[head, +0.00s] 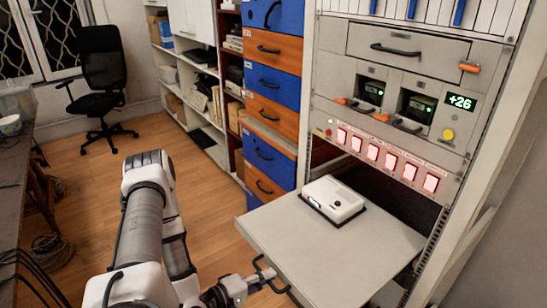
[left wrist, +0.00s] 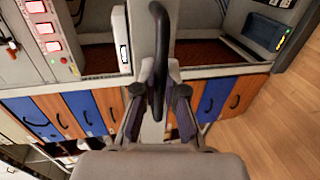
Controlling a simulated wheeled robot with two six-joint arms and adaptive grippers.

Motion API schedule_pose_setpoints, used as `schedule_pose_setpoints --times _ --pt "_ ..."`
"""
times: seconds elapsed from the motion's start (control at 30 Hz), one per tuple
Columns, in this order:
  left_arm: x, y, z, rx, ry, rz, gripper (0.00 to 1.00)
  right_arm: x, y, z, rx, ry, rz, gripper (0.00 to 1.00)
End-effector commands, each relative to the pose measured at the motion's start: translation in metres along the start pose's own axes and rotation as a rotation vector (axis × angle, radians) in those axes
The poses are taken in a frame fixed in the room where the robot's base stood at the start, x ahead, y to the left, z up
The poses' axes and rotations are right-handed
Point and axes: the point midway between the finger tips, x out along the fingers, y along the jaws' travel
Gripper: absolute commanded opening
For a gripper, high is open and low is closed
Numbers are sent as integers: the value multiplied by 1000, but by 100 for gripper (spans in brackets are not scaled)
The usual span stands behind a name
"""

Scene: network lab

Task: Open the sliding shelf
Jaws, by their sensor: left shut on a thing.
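The sliding shelf (head: 335,258) is a flat grey plate that stands well out of the rack, below the row of red-lit switches. A white box-like device (head: 333,199) sits on it near the rack; it also shows in the left wrist view (left wrist: 121,40). A black bar handle (head: 267,272) is on the shelf's front edge. My left gripper (head: 258,279) is shut on this handle. In the left wrist view the handle (left wrist: 159,50) runs between the two fingers (left wrist: 157,108). My right gripper is in neither view.
The rack (head: 400,90) holds a closed drawer with a black handle (head: 395,49), two small modules and a green "+26" display. Blue and orange drawers (head: 272,120) stand left of it. A black chair (head: 103,75) is far left. Wooden floor (head: 215,215) is open beside the shelf.

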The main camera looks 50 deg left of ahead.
Motion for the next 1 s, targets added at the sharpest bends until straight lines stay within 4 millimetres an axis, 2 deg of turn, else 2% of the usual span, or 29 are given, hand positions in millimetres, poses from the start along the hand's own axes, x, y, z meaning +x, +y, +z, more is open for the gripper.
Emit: schedule_pose_setpoints --times 0.37,0.4,0.47,1.0 --pt "-2 -1 0 0 -1 -1 0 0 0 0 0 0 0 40" --pt "-2 -1 0 0 -1 -1 17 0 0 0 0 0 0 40" --pt "-2 -1 0 0 0 -1 36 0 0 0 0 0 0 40" --pt "-1 0 0 0 0 0 36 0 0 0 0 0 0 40"
